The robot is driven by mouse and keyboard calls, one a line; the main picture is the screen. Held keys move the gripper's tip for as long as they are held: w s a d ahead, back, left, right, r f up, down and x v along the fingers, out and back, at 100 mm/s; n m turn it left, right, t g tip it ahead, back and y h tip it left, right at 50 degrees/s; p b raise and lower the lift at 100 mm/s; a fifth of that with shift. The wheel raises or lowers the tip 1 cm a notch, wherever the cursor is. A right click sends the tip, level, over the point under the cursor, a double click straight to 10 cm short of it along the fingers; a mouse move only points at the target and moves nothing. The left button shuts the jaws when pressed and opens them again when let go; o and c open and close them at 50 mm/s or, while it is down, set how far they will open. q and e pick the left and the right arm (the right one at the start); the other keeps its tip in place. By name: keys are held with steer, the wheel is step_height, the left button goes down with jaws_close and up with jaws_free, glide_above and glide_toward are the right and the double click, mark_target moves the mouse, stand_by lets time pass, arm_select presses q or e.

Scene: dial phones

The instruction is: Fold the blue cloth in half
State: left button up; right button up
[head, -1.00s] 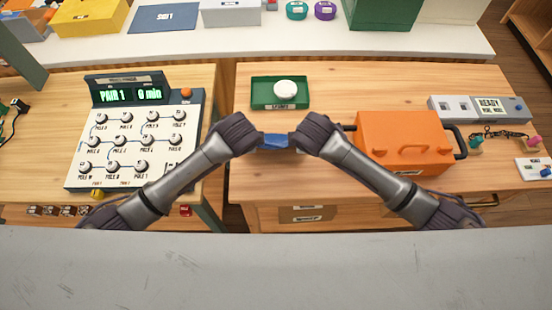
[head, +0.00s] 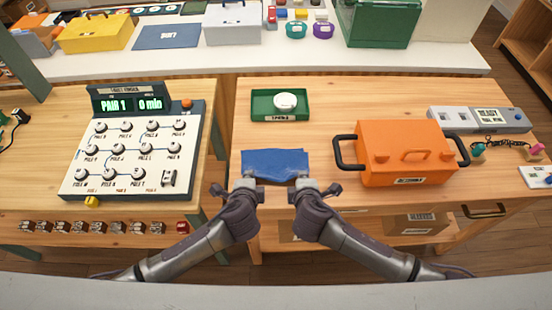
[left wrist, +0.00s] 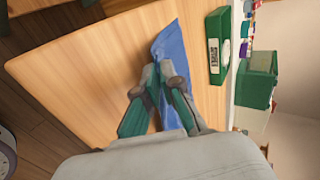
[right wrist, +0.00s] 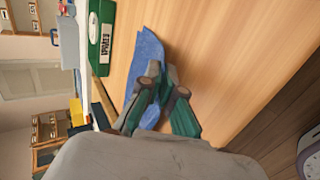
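The blue cloth (head: 274,164) lies on the right-hand wooden table near its front edge, as a wide, short piece with a slightly uneven outline. It also shows in the left wrist view (left wrist: 171,48) and the right wrist view (right wrist: 146,58). My left gripper (head: 244,183) is at its near left corner, and my right gripper (head: 304,184) is at its near right corner. In both wrist views the fingertips are close together, with cloth running between the fingers. The fingers hide part of the near edge. I cannot tell how many layers the cloth has.
An orange toolbox (head: 405,150) with black side handles stands close to the right of the cloth. A green tray (head: 262,103) with a white round item lies behind it. A switch panel (head: 130,150) stands on the left table, across a gap. Wood between tray and cloth is clear.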

arm_select(q)
steer(key=o, duration=0.7)
arm_select(e)
steer(key=o, duration=0.7)
steer(key=shift+w, duration=0.1)
arm_select(q)
steer(key=shift+r, duration=0.1)
arm_select(e)
steer(key=shift+r, duration=0.1)
arm_select(q)
steer(key=shift+s+r, duration=0.15)
steer(key=shift+r, duration=0.2)
arm_select(e)
steer(key=shift+s+r, duration=0.2)
steer(key=shift+r, duration=0.15)
arm_select(q)
steer(key=s+r, duration=0.5)
steer(key=r, duration=0.3)
steer(key=shift+s, duration=0.35)
arm_select(e)
steer(key=s+r, duration=0.5)
steer(key=r, duration=0.3)
steer(key=shift+s, duration=0.35)
